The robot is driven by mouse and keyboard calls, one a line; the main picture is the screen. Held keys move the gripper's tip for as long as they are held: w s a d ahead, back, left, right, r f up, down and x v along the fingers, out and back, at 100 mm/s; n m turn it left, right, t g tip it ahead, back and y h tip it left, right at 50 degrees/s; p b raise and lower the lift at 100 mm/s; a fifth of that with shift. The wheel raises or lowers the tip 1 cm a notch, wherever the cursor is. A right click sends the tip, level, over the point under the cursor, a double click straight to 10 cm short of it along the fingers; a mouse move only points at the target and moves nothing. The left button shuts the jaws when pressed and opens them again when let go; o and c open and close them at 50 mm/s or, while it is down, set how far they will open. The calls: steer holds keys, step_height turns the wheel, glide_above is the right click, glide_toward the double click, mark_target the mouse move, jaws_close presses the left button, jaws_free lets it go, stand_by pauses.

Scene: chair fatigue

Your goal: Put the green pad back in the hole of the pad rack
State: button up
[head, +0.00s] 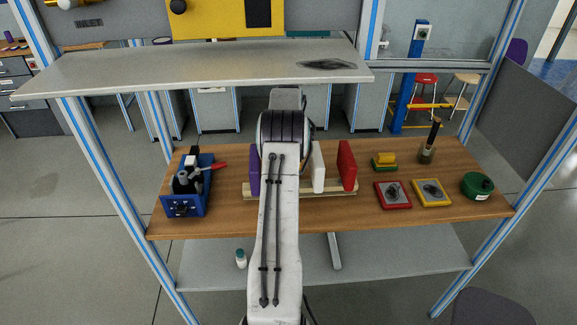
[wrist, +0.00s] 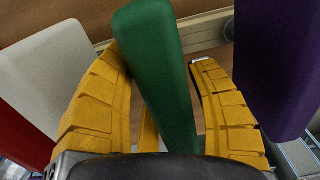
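The green pad (wrist: 157,68) shows in the wrist view between the two yellow fingers of my gripper (wrist: 162,65). It leans to the left. The left finger meets its edge near the tip, while a narrow gap seems to show beside the right finger, so I cannot tell whether it is gripped. The pad rack (head: 331,214) is a pale wooden base on the table in the head view; its rail (wrist: 212,27) also shows in the wrist view. My arm hides the rack's middle, the green pad and my gripper in the head view. The hole is not clearly visible.
A purple pad (head: 255,170), a white pad (head: 318,167) and a red pad (head: 347,165) stand in the rack. In the wrist view, the white pad (wrist: 42,78) and purple pad (wrist: 275,65) flank my fingers closely. A grey shelf (head: 200,68) spans above the table.

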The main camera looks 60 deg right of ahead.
steer(key=shift+o, duration=1.1)
step_height(320, 180, up, 11)
steer(key=shift+r, duration=0.45)
steer(key=shift+a, duration=0.1)
